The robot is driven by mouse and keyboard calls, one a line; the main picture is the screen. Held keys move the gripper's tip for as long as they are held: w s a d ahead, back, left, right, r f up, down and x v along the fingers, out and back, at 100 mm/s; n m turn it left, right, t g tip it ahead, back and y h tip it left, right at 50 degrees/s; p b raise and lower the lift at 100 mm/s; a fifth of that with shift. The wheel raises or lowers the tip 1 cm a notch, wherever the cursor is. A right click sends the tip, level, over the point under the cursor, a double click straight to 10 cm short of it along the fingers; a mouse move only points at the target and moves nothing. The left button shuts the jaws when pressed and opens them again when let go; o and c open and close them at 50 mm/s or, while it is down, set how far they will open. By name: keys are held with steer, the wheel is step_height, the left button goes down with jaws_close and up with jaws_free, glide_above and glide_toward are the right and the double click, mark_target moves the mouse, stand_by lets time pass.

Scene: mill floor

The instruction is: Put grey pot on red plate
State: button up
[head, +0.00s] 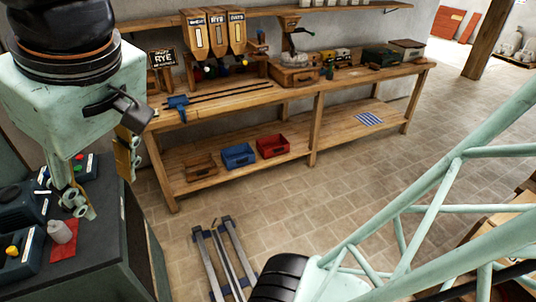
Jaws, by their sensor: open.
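My gripper (110,192) hangs large at the left of the head view, its two fingers spread wide with nothing seen between them. Below and left of its near finger, a small pale pinkish-grey vessel (61,232) stands on a dark bench top. It may be the grey pot, but I cannot tell for sure. A flat red thing (69,243) shows around and behind it and may be the red plate. Whether the vessel rests on it or stands in front of it is unclear. The gripper is apart from both.
Blue bins (18,252) line the dark bench's left side, and a box with coloured buttons (82,170) stands behind. A wooden workbench (225,97) holds tools and boxes; its lower shelf has a blue crate (238,156) and a red crate (272,146). Metal rails lie on the tiled floor.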

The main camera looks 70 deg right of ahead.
steer(key=s+a, duration=0.1)
steer(key=s, duration=0.8)
steer(key=shift+a+r, duration=0.25)
steer(key=shift+r, duration=0.15)
step_height(320, 180, down, 6)
steer(key=b, duration=0.5)
steer(key=shift+r+b, duration=0.25)
steer(key=shift+b, duration=0.05)
stand_by(0.8)
